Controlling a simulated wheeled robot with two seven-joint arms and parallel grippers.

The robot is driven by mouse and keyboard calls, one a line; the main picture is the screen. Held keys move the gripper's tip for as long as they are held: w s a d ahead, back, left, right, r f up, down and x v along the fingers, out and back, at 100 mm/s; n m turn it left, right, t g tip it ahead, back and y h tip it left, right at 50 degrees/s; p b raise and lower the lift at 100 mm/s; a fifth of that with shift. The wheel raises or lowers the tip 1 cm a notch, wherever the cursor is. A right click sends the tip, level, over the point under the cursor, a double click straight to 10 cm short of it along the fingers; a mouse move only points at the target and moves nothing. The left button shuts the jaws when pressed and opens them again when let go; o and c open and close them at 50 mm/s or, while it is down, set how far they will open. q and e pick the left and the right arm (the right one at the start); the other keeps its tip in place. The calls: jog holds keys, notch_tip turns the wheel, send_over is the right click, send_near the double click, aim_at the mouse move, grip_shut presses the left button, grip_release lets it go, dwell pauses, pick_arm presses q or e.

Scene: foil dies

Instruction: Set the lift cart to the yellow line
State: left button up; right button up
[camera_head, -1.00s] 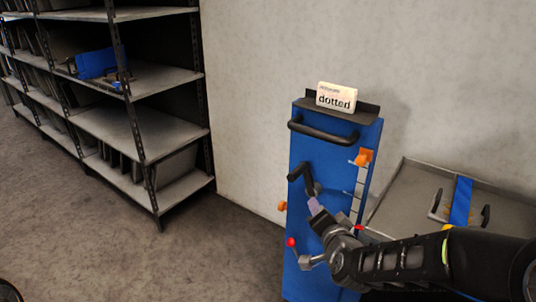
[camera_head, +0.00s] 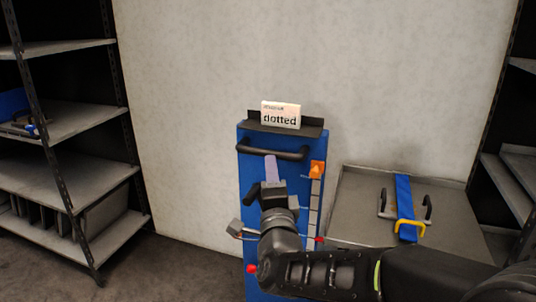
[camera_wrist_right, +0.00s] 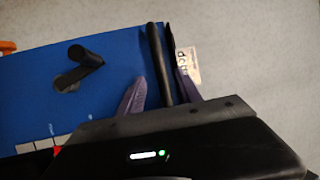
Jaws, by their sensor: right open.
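The lift cart (camera_head: 245,165) is a blue upright column against the pale wall, with a grey tray-like platform (camera_head: 350,205) beside it on the right. A black bar handle (camera_head: 285,153) crosses its top. I cannot make out a yellow line on the strip. My right gripper (camera_head: 271,160) is open at the bar handle. In the right wrist view its fingers (camera_wrist_right: 160,92) stand either side of the bar (camera_wrist_right: 157,60). My left gripper is out of view.
A sign reading "dotted" (camera_head: 281,115) stands on the cart's top. A blue die (camera_head: 404,192) with black handles and a yellow curved piece (camera_head: 409,229) lies on the platform. Shelving stands at left (camera_head: 80,190) and right (camera_head: 520,165). A red knob (camera_head: 251,269) is low on the cart.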

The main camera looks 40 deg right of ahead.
aim_at(269, 153)
jog(key=shift+x, duration=3.9)
grip_shut()
